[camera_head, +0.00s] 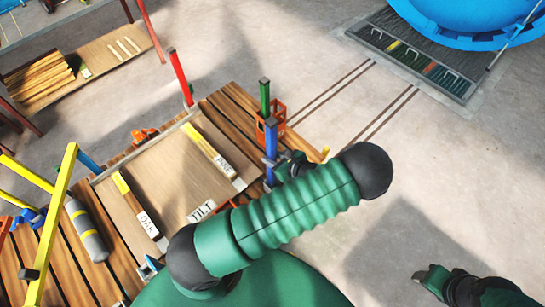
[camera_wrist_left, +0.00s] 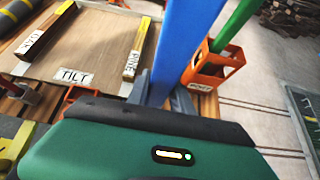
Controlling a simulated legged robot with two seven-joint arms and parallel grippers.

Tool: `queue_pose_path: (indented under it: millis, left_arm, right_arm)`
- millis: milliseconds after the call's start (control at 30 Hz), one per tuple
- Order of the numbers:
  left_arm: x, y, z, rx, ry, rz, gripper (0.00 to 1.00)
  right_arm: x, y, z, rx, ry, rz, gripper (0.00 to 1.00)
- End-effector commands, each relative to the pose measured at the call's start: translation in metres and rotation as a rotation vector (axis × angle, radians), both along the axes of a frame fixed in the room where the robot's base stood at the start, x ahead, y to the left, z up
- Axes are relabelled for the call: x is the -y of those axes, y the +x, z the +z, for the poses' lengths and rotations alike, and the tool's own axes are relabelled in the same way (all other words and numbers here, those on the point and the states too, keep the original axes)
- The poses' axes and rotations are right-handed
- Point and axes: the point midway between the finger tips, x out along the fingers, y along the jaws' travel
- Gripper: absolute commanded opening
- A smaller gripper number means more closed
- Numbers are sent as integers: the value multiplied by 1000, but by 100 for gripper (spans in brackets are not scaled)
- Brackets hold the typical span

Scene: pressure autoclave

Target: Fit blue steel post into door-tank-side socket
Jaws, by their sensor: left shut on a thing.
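The blue steel post (camera_head: 270,143) stands close to upright beside the front right edge of the wooden table. My left gripper (camera_head: 279,169) is shut on it, partly hidden behind my green arm. In the left wrist view the blue post (camera_wrist_left: 186,45) rises between the grey fingers (camera_wrist_left: 160,95), and its lower end is hidden by the gripper body. My right gripper (camera_head: 432,281) is at the bottom right, over bare floor and away from the table; its jaw opening is unclear. I cannot make out the door-tank-side socket.
An orange crate (camera_head: 280,113) holding a green post (camera_head: 265,97) stands just behind the blue post. A red post (camera_head: 180,78) rises at the table's back. Labelled bars lie on the board (camera_head: 177,176). The blue tank (camera_head: 470,15) and a floor grate (camera_head: 400,55) are top right, across open floor.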

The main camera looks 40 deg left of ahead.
Motion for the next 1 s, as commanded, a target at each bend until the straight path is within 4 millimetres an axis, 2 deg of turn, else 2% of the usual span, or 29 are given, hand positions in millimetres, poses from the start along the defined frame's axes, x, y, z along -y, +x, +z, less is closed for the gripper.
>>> queue_pose_path:
  millis: [1000]
  left_arm:
    - [-1,0,-23,0,2,0,0]
  right_arm:
    - [0,0,-18,0,0,0,54]
